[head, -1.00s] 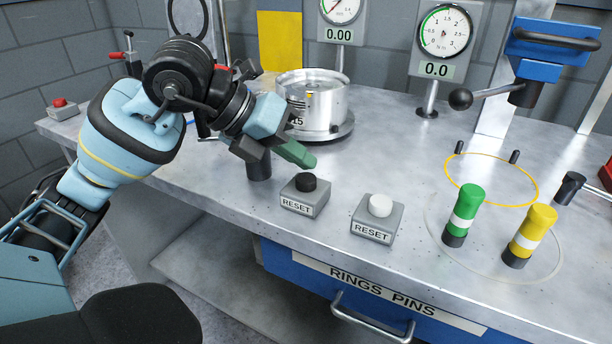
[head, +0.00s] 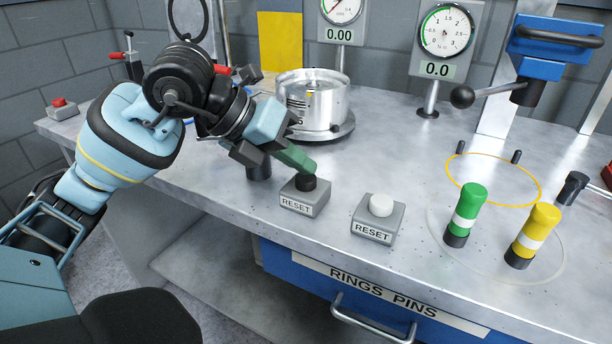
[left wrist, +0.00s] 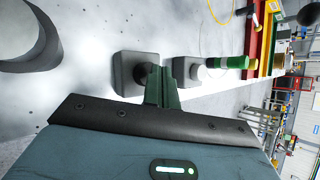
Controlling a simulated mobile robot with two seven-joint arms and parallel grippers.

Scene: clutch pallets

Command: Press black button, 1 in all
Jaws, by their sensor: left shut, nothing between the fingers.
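The black button (head: 306,183) sits on a grey box labelled RESET (head: 304,200) near the table's front edge. My left gripper (head: 311,168) is shut and empty, its green fingertips right at the top of the black button in the head view. In the left wrist view the shut fingers (left wrist: 161,84) overlap the black button (left wrist: 143,73) on its grey box (left wrist: 128,74). Whether the tips touch or press the button I cannot tell for certain. My right gripper is not in view.
A white button (head: 381,205) on a like RESET box stands just to the right. A metal cylinder (head: 313,108) stands behind the gripper. Green (head: 465,213) and yellow (head: 533,235) pegs stand to the right. A gauge (head: 444,32) reads 0.0. The table (head: 380,150) is clear between.

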